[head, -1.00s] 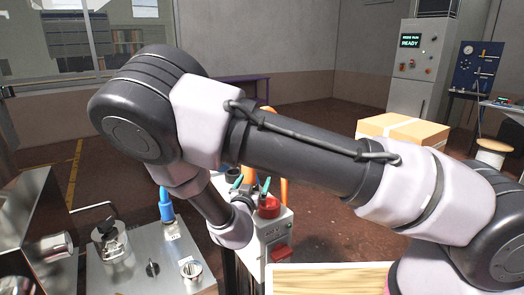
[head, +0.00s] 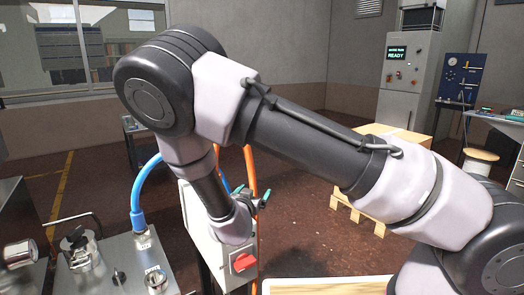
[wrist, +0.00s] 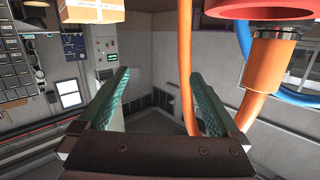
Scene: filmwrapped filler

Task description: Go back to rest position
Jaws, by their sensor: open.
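My gripper (head: 252,193) hangs at the end of my bent arm in the middle of the head view, with its green-lined fingers spread. In the wrist view, my gripper (wrist: 160,73) is open and I see nothing clasped in it. An orange hose (wrist: 186,60) crosses the view near the right finger; I cannot tell how close it is. The task names no object.
A grey box with a red switch (head: 242,262) stands close to my gripper. A blue hose (head: 140,185) rises from the metal bench (head: 105,275) at left. A carton on a pallet (head: 350,210) stands behind my arm.

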